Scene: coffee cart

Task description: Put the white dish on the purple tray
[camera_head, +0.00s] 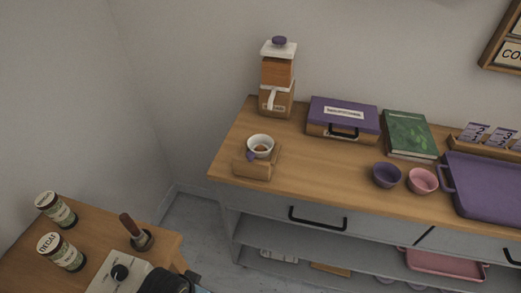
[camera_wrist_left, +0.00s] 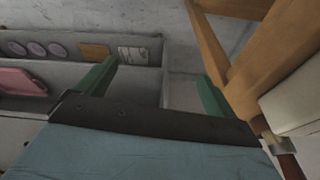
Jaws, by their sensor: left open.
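The purple tray (camera_head: 490,187) lies flat at the counter's right end, cut off by the picture edge. My left gripper (camera_wrist_left: 155,85) shows in the left wrist view with its two green fingers wide apart and nothing between them. It is over the floor, away from the dish. My right gripper is in neither view.
Purple and pink bowls (camera_head: 386,175) (camera_head: 422,181) stand just left of the tray. A purple case (camera_head: 343,118), green book (camera_head: 409,134) and grinder (camera_head: 277,80) line the back. The counter's front middle is clear. A side table (camera_head: 95,235) holds jars and a tamper.

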